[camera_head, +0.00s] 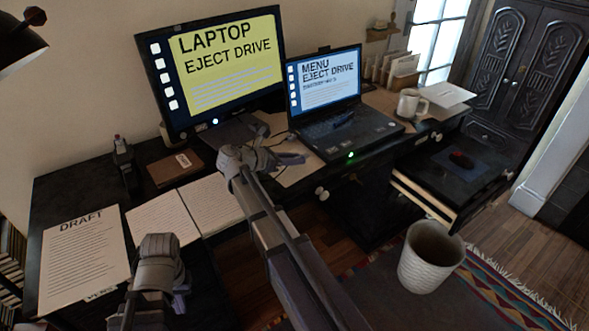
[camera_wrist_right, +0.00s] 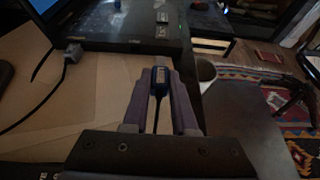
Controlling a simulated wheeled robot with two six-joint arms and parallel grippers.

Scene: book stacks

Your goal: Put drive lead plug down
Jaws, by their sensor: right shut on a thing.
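My right gripper (camera_wrist_right: 160,90) is shut on a small dark plug, the drive lead plug (camera_wrist_right: 158,78), with a dark lead running back from it between the fingers. The plug points away from the wrist, towards the laptop's edge, with a visible gap. In the head view my right gripper (camera_head: 291,159) is over the desk in front of the laptop (camera_head: 322,103), and the plug is too small to make out there. My left gripper (camera_head: 181,287) is low at the front left, by the desk's front edge; its jaws are not clear.
Another grey plug (camera_wrist_right: 73,52) on a dark cable lies on the desk at left in the wrist view. A monitor (camera_head: 222,70), papers (camera_head: 163,218), a brown notebook (camera_head: 175,168) and a white mug (camera_head: 411,104) are on the desk. A bin (camera_head: 428,262) stands on the floor.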

